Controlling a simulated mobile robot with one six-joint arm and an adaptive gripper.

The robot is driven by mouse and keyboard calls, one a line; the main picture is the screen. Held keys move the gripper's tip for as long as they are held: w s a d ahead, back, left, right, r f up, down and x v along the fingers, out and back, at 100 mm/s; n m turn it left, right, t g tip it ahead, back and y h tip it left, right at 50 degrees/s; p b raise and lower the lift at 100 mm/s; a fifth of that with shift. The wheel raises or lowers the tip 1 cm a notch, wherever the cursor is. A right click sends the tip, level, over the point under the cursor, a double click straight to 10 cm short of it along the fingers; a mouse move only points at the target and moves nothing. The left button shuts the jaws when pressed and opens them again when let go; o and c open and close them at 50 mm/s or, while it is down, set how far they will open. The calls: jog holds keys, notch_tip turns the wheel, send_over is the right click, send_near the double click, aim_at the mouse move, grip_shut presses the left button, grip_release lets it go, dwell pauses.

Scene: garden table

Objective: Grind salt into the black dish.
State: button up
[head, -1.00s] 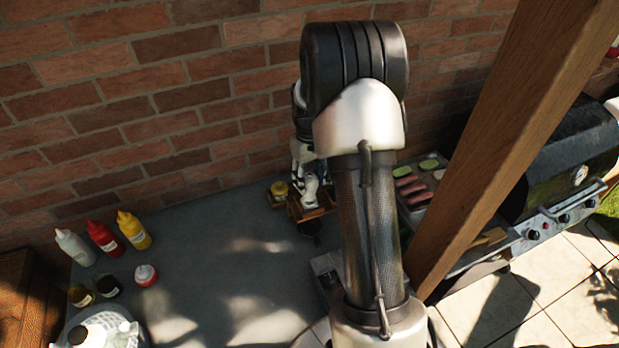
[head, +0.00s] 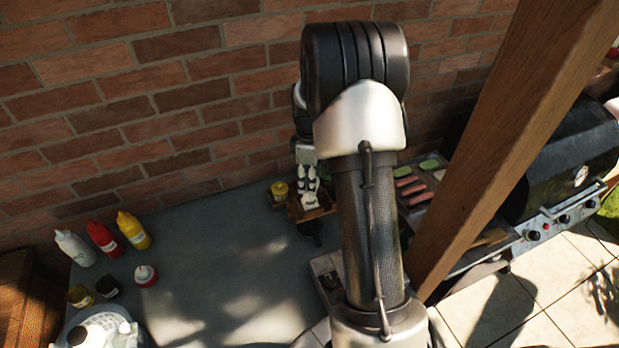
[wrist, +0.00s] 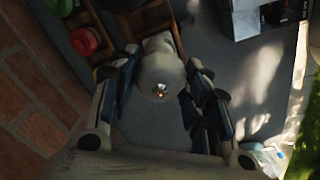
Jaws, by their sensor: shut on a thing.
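My gripper (wrist: 160,95) is closed around a pale grey grinder with a small shiny metal knob (wrist: 160,76), seen from above in the wrist view. One finger lies on each side of the grinder. In the head view, my gripper (head: 308,186) is just over a wooden caddy (head: 326,208) near the wall, partly behind my arm. The caddy also shows in the wrist view (wrist: 106,66), beside the grinder. I cannot tell whether the grinder's base is clear of it. I cannot make out the black dish for certain; my arm hides part of the table.
White, red (head: 103,238) and yellow bottles stand at the left. A tray (head: 326,266) is half hidden by my arm. A wooden post (head: 500,150) rises at right, before the grill. The table's middle is clear.

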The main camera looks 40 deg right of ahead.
jog(key=shift+n, duration=0.3)
dwell(1.3)
jog(key=o, duration=1.1)
jog(key=shift+r, duration=0.1)
notch_tip(320, 180, up, 12)
jog(key=shift+f, duration=0.1)
